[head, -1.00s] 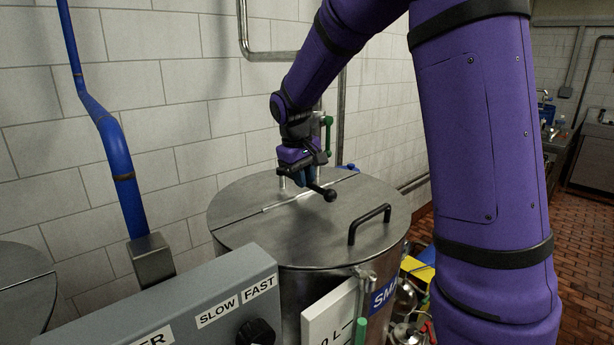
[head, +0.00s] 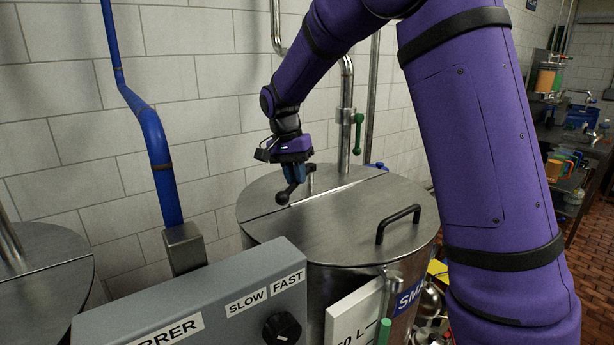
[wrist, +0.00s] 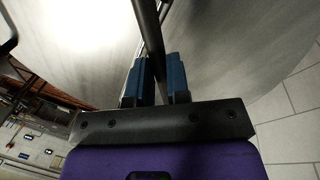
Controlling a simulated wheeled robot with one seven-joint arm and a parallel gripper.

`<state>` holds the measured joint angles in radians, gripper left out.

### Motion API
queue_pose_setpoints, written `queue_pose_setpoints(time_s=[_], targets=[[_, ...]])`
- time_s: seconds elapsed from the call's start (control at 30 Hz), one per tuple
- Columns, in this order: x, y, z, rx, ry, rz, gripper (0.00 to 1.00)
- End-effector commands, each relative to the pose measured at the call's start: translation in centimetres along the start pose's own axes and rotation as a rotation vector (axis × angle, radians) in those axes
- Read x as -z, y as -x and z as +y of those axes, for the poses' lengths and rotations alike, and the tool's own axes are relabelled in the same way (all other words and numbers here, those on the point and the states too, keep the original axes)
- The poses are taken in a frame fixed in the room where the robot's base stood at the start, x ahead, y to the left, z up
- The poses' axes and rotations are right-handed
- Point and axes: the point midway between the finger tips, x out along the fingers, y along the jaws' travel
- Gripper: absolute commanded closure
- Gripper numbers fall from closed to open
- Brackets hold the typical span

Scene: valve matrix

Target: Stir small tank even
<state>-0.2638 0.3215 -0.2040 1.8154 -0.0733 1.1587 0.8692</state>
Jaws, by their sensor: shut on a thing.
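The small tank's steel lid (head: 345,228) fills the middle of the head view, with a blue label (head: 410,296) partly reading "SMA" on its side. A dark crank with a black ball knob (head: 283,197) shows above the lid's left part. My gripper (head: 297,175) is over the lid, pointing down, its blue fingers closed around the crank. In the wrist view a dark rod (wrist: 151,40) runs between the two blue fingers (wrist: 158,80). The tank's inside is hidden by the lid.
A grey control box (head: 205,308) with a black SLOW/FAST knob (head: 282,328) stands in front. A lid handle (head: 398,222) rises at right. A blue pipe (head: 158,165) and a steel pipe with a green lever (head: 358,132) stand by the tiled wall.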

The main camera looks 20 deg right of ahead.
Motion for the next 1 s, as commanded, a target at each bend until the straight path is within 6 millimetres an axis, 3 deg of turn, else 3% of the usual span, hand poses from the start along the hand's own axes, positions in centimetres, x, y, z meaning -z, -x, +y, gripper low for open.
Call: queue_pose_setpoints(time_s=[0.5,1.0], targets=[[1.2,0.9,-4.2,0.002,-0.431,-0.084,1.0],[2.1,1.2,-5.6,0.003,-0.603,-0.118,1.0]])
